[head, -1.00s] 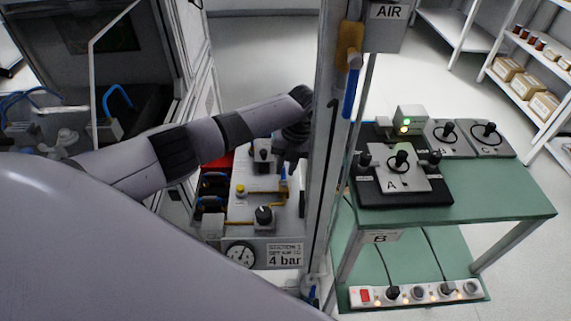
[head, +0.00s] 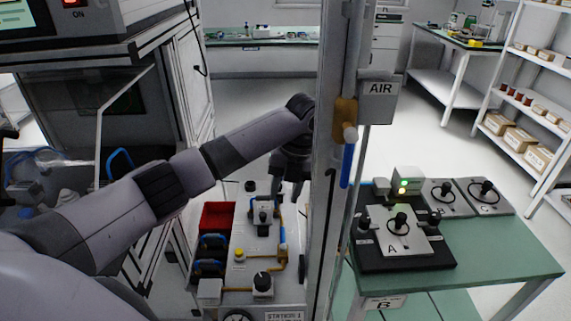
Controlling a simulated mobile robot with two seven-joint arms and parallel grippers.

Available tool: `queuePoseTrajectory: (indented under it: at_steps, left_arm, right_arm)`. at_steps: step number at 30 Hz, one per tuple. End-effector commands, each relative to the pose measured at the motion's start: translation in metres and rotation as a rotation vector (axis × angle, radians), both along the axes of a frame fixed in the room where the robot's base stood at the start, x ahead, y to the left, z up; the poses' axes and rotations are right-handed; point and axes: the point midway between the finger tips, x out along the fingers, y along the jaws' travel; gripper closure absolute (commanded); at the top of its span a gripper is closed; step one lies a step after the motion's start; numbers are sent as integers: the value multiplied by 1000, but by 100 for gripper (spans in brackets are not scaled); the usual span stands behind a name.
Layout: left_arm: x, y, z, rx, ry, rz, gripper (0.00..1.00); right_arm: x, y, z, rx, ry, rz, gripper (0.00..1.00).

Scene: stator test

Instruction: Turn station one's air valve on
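The air valve is a brass body (head: 345,109) on the grey upright post, beside a box marked AIR (head: 378,100). Its blue lever (head: 347,166) hangs straight down along the post. My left arm reaches in from the left, and my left gripper (head: 287,192) points down just left of the post, above the station one panel (head: 240,272). Its two dark fingers look apart, with nothing seen between them. It is apart from the blue lever, with the post between them in the picture. My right gripper is out of view.
Right of the post, a green table (head: 500,262) holds plate A (head: 397,232) and other fixtures. A white cabinet stands left. Floor behind is clear.

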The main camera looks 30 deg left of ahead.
Motion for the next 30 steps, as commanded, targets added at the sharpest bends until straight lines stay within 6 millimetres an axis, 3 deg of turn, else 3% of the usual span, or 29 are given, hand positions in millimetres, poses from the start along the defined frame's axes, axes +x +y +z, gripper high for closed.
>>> queuePoseTrajectory:
  at_steps: [3,10,30]
  left_arm:
    - [1,0,31,1,-4,-1,61]
    - [0,0,66,2,-1,-1,61]
    - [0,-1,72,-1,1,-1,61]
  right_arm:
    - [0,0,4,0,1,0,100]
    - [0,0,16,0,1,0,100]
    - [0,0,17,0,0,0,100]
